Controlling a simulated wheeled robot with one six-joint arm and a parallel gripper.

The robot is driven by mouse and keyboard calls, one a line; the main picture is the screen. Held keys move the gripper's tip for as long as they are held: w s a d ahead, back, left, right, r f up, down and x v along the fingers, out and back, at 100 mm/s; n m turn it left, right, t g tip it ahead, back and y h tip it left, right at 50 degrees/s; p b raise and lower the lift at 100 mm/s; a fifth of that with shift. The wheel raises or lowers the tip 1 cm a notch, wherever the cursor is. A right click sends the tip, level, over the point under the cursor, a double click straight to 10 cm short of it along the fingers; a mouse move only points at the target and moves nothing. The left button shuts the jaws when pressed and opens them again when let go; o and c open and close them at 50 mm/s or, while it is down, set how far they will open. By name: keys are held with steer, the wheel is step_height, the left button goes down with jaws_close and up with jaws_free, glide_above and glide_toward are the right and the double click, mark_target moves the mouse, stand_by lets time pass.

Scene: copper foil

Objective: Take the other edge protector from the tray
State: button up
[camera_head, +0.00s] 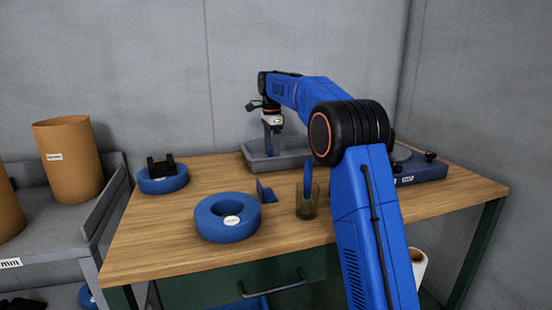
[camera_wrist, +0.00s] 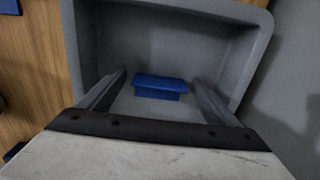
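The grey tray (camera_head: 290,161) stands at the back of the workbench. In the wrist view the tray (camera_wrist: 92,45) is close below me, and one blue edge protector (camera_wrist: 160,84) lies on its floor. My gripper (camera_wrist: 158,82) points down into the tray, with its two fingers open and apart. The edge protector shows between the fingers with gaps on both sides; I cannot tell the exact height of the fingertips above it. In the head view my gripper (camera_head: 272,145) is at the tray's left part. Another blue angled edge protector (camera_head: 266,191) stands on the bench, in front of the tray.
A blue ring (camera_head: 225,223) lies at the front of the bench, and another (camera_head: 162,183) at the left carries a black object (camera_head: 161,166). A glass (camera_head: 306,207) with a blue-handled item stands near my arm. A blue device (camera_head: 423,171) is at the right.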

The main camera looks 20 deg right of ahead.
steer(key=c, duration=1.1)
steer(key=shift+o, duration=0.2)
steer(key=shift+r, duration=0.15)
